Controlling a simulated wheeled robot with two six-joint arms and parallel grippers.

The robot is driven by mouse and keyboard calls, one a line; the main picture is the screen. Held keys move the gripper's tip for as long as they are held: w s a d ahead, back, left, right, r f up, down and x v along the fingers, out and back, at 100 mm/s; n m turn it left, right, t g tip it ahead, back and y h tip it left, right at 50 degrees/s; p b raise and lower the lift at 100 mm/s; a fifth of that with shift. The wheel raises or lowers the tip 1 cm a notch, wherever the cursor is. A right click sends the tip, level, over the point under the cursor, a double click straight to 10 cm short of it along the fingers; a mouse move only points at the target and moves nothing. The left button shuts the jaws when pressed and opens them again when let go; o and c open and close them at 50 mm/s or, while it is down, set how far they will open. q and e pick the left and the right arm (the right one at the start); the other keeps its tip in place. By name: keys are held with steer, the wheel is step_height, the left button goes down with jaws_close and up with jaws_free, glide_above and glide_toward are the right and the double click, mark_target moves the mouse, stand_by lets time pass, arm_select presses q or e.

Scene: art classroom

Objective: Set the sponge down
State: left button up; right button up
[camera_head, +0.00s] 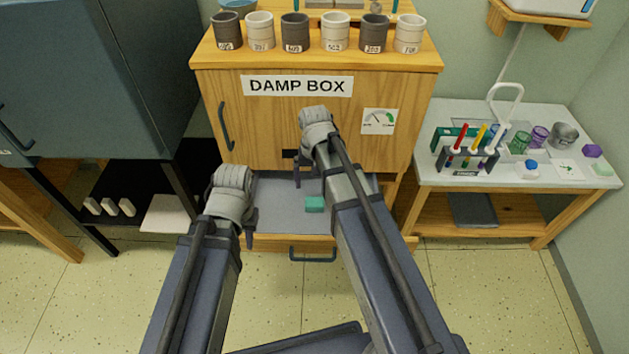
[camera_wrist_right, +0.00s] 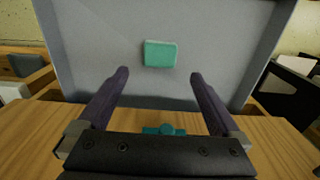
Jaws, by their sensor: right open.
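The sponge (camera_head: 314,204) is a small teal block lying on the grey floor of the open drawer (camera_head: 276,205) under the damp box. It also shows in the right wrist view (camera_wrist_right: 160,54), with bare drawer floor around it. My right gripper (camera_wrist_right: 158,76) is open and empty, its two fingers apart and pointing towards the sponge without touching it. In the head view my right gripper (camera_head: 298,172) is partly hidden behind its wrist, over the drawer's back. My left gripper (camera_head: 250,232) hangs by the drawer's left front; its jaws are hidden.
The wooden damp box (camera_head: 290,118) stands behind, with several labelled cups (camera_head: 295,34) on top. A white side table (camera_head: 540,172) on the right holds a marker rack (camera_head: 468,158) and cups. A dark cabinet (camera_head: 95,75) stands left. Floor in front is clear.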

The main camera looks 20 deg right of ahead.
steer(key=s+a+r+n+h+p, duration=0.1)
steer(key=s+a+r+n, duration=0.3)
steer(key=s, duration=1)
steer(key=a+n+p, duration=0.1)
steer(key=a+n, duration=0.2)
steer(key=a, duration=0.2)
steer(key=shift+a+p, duration=0.4)
